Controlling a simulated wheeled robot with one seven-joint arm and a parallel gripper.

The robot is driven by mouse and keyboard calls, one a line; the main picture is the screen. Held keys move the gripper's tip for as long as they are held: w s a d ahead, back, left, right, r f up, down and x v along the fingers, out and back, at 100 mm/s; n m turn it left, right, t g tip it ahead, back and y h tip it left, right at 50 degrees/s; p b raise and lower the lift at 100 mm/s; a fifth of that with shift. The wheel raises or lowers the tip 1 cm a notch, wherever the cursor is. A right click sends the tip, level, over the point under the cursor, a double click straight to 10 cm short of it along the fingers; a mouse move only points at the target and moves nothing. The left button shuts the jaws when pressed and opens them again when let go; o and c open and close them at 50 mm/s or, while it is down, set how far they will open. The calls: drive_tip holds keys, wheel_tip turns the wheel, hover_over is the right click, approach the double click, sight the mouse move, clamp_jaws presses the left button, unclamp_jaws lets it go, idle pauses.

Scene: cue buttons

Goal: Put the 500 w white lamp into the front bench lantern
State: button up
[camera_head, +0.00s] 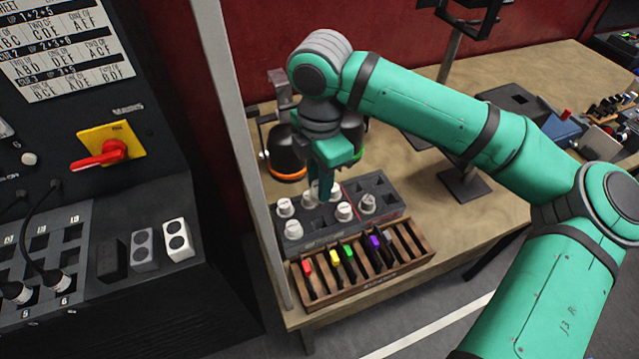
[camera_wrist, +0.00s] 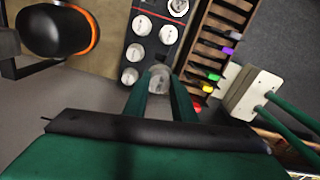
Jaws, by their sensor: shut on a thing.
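My gripper (camera_head: 321,190) points down over the grey lamp tray (camera_head: 318,240). In the wrist view its green fingers (camera_wrist: 160,88) are shut on a pale, round-topped lamp (camera_wrist: 159,78). I cannot tell whether this lamp is clear of its socket, and its wattage is not readable. Several other white lamps stand in the tray, among them one at the front left (camera_head: 293,230) and one near the middle (camera_head: 344,211). Behind the tray hang a dark lantern with an orange rim (camera_head: 285,158) and one with a green rim (camera_head: 352,132), partly hidden by my wrist.
A wooden rack (camera_head: 350,291) of coloured filters lies along the bench front beside the tray. A pale upright post (camera_head: 240,130) stands at the bench's left end. A black stand (camera_head: 465,184) is behind my arm. Bare wooden bench (camera_head: 425,225) shows right of the tray.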

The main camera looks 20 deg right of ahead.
drive_tip(key=shift+r, duration=2.75)
drive_tip(key=shift+s, duration=0.15)
